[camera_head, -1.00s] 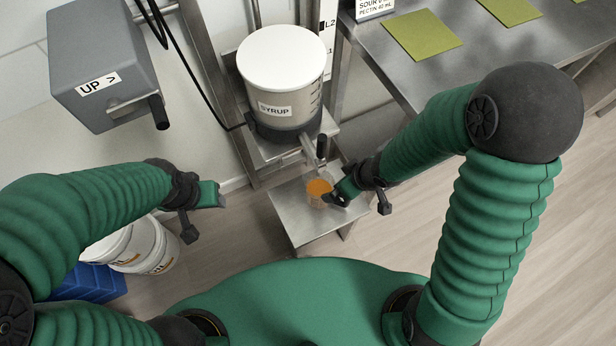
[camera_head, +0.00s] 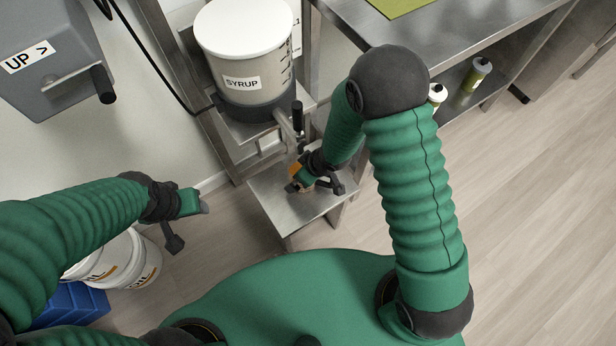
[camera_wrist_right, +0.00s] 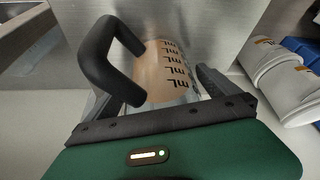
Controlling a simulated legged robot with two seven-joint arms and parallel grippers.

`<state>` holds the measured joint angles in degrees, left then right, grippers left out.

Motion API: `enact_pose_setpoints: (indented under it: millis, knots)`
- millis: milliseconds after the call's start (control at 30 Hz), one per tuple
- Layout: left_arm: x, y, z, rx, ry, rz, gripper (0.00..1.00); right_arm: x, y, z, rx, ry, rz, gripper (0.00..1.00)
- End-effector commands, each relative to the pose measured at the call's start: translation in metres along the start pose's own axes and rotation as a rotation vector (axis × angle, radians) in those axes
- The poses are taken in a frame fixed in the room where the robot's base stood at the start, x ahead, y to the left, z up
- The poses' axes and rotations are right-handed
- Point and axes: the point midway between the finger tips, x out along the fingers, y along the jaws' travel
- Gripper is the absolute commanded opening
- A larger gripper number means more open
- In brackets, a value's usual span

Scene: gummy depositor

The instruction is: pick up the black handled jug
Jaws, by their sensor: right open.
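The black handled jug is a clear measuring jug with mL marks and amber contents. In the head view only its orange top (camera_head: 295,170) shows on the small steel stand, mostly hidden by my right gripper (camera_head: 304,182). In the right wrist view the jug body (camera_wrist_right: 165,75) is just ahead of my right gripper (camera_wrist_right: 158,88), between its open fingers. The black handle (camera_wrist_right: 100,55) rises on the left, close to the left finger, which is partly hidden. Whether the fingers touch the jug cannot be told. My left gripper (camera_head: 192,203) hangs in free space at left, away from the jug.
The syrup tank (camera_head: 245,55) and its spout (camera_head: 290,135) stand just above and behind the jug. The small steel stand (camera_head: 290,212) has bare room in front. White buckets (camera_head: 130,260) and a blue crate (camera_head: 70,303) are at lower left. A steel table (camera_head: 450,45) is at right.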

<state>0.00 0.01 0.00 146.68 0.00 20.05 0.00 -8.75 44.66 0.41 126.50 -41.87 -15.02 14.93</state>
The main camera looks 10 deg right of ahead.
Motion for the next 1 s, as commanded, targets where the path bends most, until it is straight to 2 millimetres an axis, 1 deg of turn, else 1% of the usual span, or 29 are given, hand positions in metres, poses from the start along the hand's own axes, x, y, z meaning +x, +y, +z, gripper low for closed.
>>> enact_pose_setpoints:
  millis: [200,900,1000]
  knots:
    - [-0.0002,0.0,-0.0002,0.0,0.0,0.0,0.54,0.0004,-0.0003,-0.0005,-0.001,0.001,0.0,1.0]
    - [-0.0001,0.0,-0.0001,0.0,0.0,0.0,0.54,0.0006,0.0,-0.0002,0.0,0.0,0.0,0.09]
    - [-0.0003,0.0,-0.0001,0.0,0.0,0.0,0.54,0.0002,0.0001,-0.001,0.0,0.002,0.001,0.09]
